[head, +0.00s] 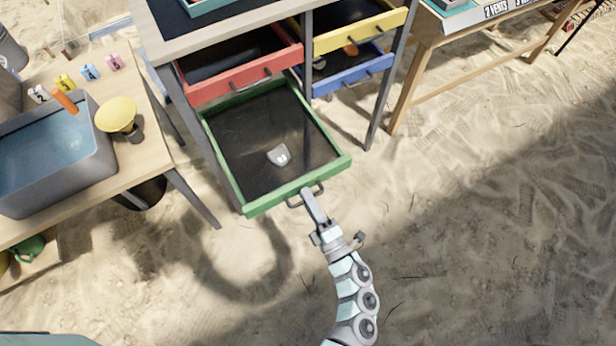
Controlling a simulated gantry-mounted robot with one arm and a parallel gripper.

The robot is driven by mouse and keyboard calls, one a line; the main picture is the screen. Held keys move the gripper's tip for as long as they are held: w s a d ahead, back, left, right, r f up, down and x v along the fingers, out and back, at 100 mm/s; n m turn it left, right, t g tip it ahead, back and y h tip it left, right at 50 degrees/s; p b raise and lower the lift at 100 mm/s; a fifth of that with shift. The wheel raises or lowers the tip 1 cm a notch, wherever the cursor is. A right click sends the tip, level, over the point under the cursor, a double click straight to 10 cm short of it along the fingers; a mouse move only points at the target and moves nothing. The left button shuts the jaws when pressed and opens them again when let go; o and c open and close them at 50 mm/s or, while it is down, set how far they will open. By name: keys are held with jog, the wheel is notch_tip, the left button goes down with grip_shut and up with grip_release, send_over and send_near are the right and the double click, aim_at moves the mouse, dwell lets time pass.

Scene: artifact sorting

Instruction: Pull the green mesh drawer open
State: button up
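The green mesh drawer (222,166) stands pulled well out at the lower left of the drawer unit, with its dark mesh floor in view. A small pale grey object (279,155) lies on the mesh. A dark handle (305,196) is on the drawer's green front. My gripper (312,204) is at this handle, its tip touching or overlapping it. The fingers look close together, but they are small and I cannot tell whether they are closed around the handle.
A red drawer (245,78), a yellow drawer (360,30) and a blue drawer (352,75) are above, partly out. On the left, a table holds a grey water basin (105,150) and a yellow dish (116,113). Another table (440,75) is at upper right. Sand in front is open.

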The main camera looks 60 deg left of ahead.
jog(key=d+f+p, duration=0.1)
jog(key=d+f, duration=0.1)
jog(key=d, duration=0.8)
jog(key=shift+w+d+p, duration=0.3)
jog(key=shift+p, duration=0.1)
